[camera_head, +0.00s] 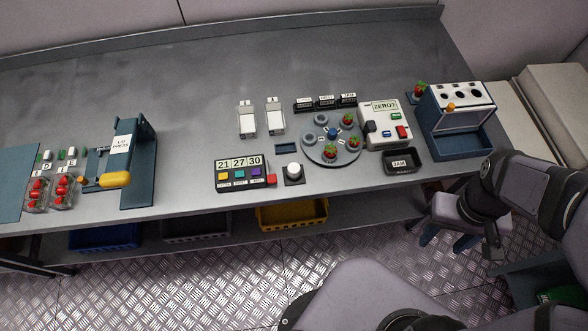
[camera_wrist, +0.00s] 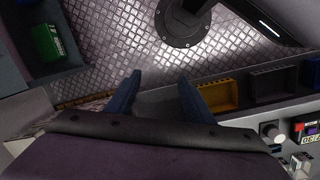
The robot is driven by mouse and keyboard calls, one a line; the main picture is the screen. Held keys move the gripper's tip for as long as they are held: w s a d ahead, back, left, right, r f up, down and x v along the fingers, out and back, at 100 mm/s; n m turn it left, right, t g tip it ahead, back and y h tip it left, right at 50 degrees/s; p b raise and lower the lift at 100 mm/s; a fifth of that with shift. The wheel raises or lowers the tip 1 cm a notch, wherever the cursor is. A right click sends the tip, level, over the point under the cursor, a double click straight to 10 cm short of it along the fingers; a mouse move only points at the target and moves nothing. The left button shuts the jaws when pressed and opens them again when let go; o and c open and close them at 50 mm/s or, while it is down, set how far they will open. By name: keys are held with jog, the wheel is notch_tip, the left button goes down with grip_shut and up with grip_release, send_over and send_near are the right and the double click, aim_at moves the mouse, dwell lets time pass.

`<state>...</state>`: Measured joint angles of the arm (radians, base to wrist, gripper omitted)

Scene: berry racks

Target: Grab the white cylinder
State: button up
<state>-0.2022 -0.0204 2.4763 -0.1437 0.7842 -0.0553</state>
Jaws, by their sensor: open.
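The white cylinder (camera_head: 293,169) stands upright on a small dark square base near the front edge of the grey bench, right of the panel showing 21 27 30. It also shows at the lower right of the wrist view (camera_wrist: 269,130). My gripper (camera_head: 452,241) is off the bench's front edge, to the right of and well apart from the cylinder, with its two blue fingers pointing down. My gripper is open and empty.
A red block (camera_head: 271,180) sits close left of the cylinder. A round rack with strawberries (camera_head: 347,152) and a black tray (camera_head: 403,161) are to its right. Two white-topped containers (camera_head: 247,121) stand behind. A yellow bin (camera_head: 292,214) is below the bench edge.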

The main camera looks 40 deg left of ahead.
jog(key=w+a+f+n+t+h+b, duration=0.1)
jog(key=w+a+f+n+h+b, duration=0.2)
jog(key=a+n, duration=0.55)
jog(key=n+t+b, duration=0.2)
jog(key=n+t, duration=0.9)
jog(key=n, duration=0.7)
send_near(293, 169)
jog(key=w+d, duration=0.2)
jog(key=d, duration=0.1)
jog(key=w+d, duration=0.3)
jog(key=d, duration=0.1)
jog(key=w+d+f, duration=0.1)
jog(key=w+d, duration=0.2)
jog(key=d, duration=0.1)
jog(key=shift+w+f, duration=0.15)
jog(key=shift+w, duration=0.05)
jog(key=s+a+n+y, duration=0.1)
jog(key=s+a, duration=0.1)
jog(key=s+a+n+t+y, duration=0.1)
jog(key=s+a+n+y, duration=0.1)
jog(key=a, duration=0.1)
jog(key=s+a+f+n+t+y, duration=0.1)
jog(key=s+a+n, duration=0.1)
jog(key=a, duration=0.1)
jog(key=shift+s, duration=0.3)
jog(key=shift+p+x, duration=0.9)
jog(key=shift+x, duration=0.75)
jog(key=shift+p+x, duration=0.95)
jog(key=shift+x, duration=1.1)
jog(key=c, duration=1.1)
